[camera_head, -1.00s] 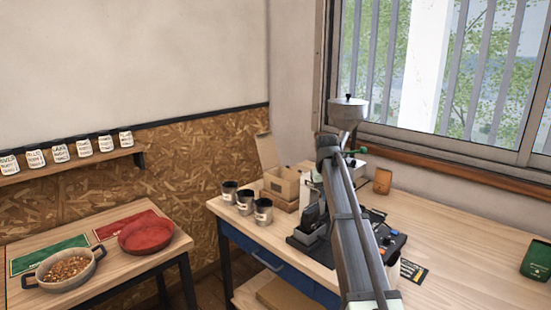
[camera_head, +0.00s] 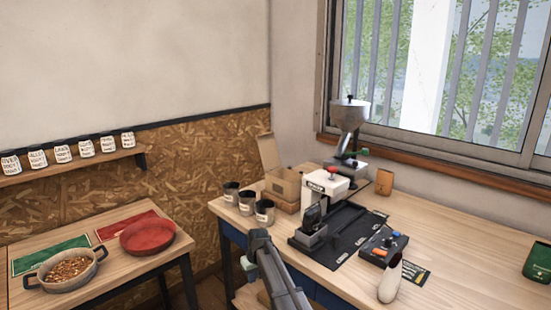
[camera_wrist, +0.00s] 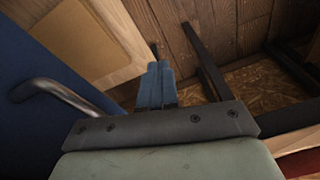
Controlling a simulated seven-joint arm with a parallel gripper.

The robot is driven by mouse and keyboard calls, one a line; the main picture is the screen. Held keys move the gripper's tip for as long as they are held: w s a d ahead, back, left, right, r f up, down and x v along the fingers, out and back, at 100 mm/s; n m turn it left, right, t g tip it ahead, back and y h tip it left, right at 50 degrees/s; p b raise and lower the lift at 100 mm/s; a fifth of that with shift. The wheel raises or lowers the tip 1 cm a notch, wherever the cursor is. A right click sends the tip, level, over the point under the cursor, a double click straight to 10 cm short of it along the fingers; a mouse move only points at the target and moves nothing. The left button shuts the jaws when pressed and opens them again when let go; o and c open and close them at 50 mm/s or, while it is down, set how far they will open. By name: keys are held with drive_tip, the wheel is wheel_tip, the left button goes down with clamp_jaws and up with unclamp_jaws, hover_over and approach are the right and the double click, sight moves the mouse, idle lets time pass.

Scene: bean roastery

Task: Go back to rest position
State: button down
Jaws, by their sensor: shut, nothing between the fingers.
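My gripper (camera_wrist: 156,84) shows in the wrist view with its two blue-grey fingers together and nothing between them. It points down at the brown plank floor (camera_wrist: 165,25), beside the bench. In the head view my arm comes up from the bottom edge and bends at the front edge of the bench (camera_head: 455,255). The fingers cannot be made out in that view.
The bench's blue drawer front (camera_wrist: 35,95) and metal handle (camera_wrist: 60,92) are close at left in the wrist view. Three dark cups (camera_head: 247,203) stand near the bench's left edge. The side table (camera_head: 110,282) holds a bean pan (camera_head: 38,283) and red bowl (camera_head: 147,236).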

drive_tip(key=s+d+f+m+g+h, duration=0.1)
drive_tip(key=s+d+f, duration=0.5)
drive_tip(key=s+f, duration=0.25)
drive_tip(key=s+d+f+m+g, duration=0.1)
drive_tip(key=s+d+f+g, duration=0.1)
drive_tip(key=s+d+f, duration=0.5)
drive_tip(key=s+d+f+m+g+h, duration=0.1)
drive_tip(key=s+d+f, duration=0.3)
drive_tip(key=s+f, duration=0.6)
drive_tip(key=s+d+f+m+g, duration=0.1)
drive_tip(key=s+d+f, duration=0.1)
drive_tip(key=s, duration=0.9)
drive_tip(key=s+d+f+m+g, duration=0.1)
drive_tip(key=s+d, duration=0.3)
drive_tip(key=s, duration=0.7)
drive_tip(key=s+d+f+m+g, duration=0.1)
drive_tip(key=s+d+f+g, duration=0.1)
drive_tip(key=s, duration=0.9)
drive_tip(key=shift+d+f, duration=0.35)
drive_tip(key=shift+d, duration=0.1)
